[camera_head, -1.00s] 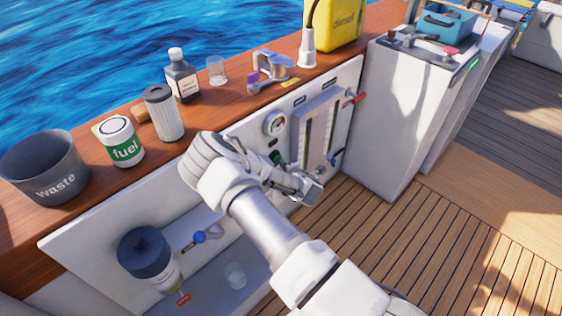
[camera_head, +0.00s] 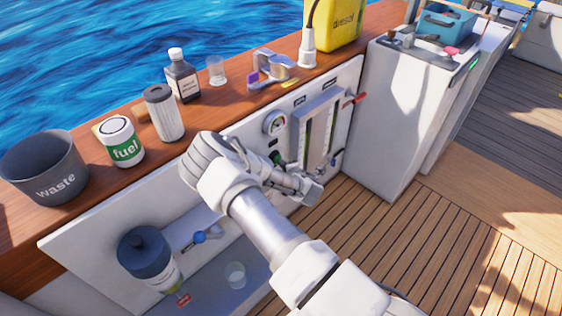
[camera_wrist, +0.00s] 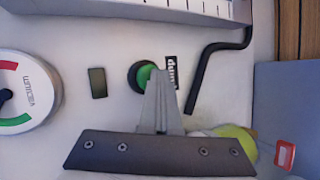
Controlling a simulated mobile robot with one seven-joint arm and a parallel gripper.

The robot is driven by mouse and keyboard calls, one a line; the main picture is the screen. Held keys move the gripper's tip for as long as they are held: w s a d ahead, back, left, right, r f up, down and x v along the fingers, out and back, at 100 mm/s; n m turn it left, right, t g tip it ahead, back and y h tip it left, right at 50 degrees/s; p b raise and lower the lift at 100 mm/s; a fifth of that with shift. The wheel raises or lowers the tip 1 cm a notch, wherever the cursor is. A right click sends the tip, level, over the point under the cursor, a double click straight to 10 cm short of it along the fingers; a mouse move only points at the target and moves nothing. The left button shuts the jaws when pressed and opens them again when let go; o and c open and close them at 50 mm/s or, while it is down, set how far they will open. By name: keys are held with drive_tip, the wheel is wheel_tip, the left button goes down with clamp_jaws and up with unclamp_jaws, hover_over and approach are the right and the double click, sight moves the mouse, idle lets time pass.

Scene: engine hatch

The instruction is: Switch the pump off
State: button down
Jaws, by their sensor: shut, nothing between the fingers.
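My gripper (camera_wrist: 161,78) is shut and empty. Its narrow fingertips overlap the right and lower part of the button in that view; I cannot tell whether they touch it. In the head view, my gripper (camera_head: 312,190) is by the white panel, and a green part (camera_head: 278,158) shows just past my wrist, partly hidden.
A vacuum gauge (camera_wrist: 25,92) and a small dark rectangle (camera_wrist: 97,83) lie left of the button. A bent black rod (camera_wrist: 214,65) is to its right. A waste bin (camera_head: 45,168), fuel can (camera_head: 119,142) and other containers stand on the wooden ledge. The deck (camera_head: 420,240) is clear.

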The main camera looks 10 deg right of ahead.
drive_tip(key=shift+w+a, duration=0.1)
idle(0.3)
drive_tip(key=shift+w+a, duration=0.2)
drive_tip(key=shift+w, duration=0.05)
drive_tip(key=shift+s+d, duration=0.1)
drive_tip(key=shift+s, duration=0.15)
idle(0.5)
drive_tip(key=s+d+p, duration=0.1)
drive_tip(key=s+d, duration=0.2)
drive_tip(key=s, duration=0.2)
drive_tip(key=shift+d, duration=0.4)
